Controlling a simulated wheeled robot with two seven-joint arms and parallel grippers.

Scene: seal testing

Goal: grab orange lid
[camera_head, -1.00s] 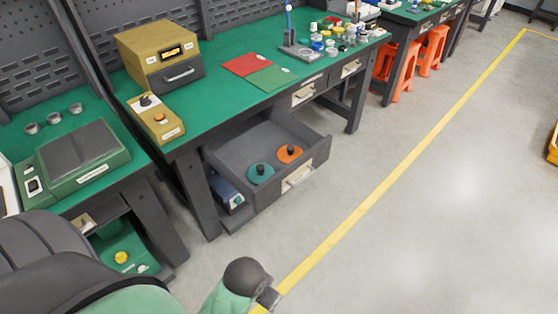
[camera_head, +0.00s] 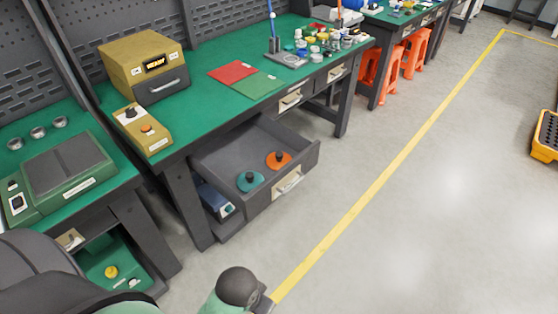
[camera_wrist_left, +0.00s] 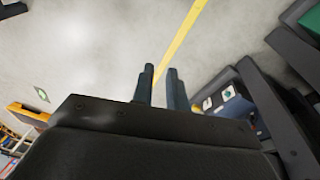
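The orange lid (camera_head: 278,160) is a flat disc with a dark knob. It lies in the open grey drawer (camera_head: 214,150) under the green-topped workbench, in the head view. A teal lid (camera_head: 249,181) with a similar dark knob lies left of it in the same drawer. My left gripper (camera_wrist_left: 160,70) shows in the left wrist view with its two dark fingers apart and nothing between them. It is over the floor, away from the drawer. In the head view only part of my arm shows at the bottom. My right gripper is not in view.
The drawer front (camera_head: 289,182) sticks out over the floor. A blue device (camera_head: 216,202) sits on a low shelf below. The green workbench top (camera_head: 210,103) holds a yellow box (camera_head: 142,64) and small parts. Open floor with a yellow line (camera_head: 365,186) lies to the right.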

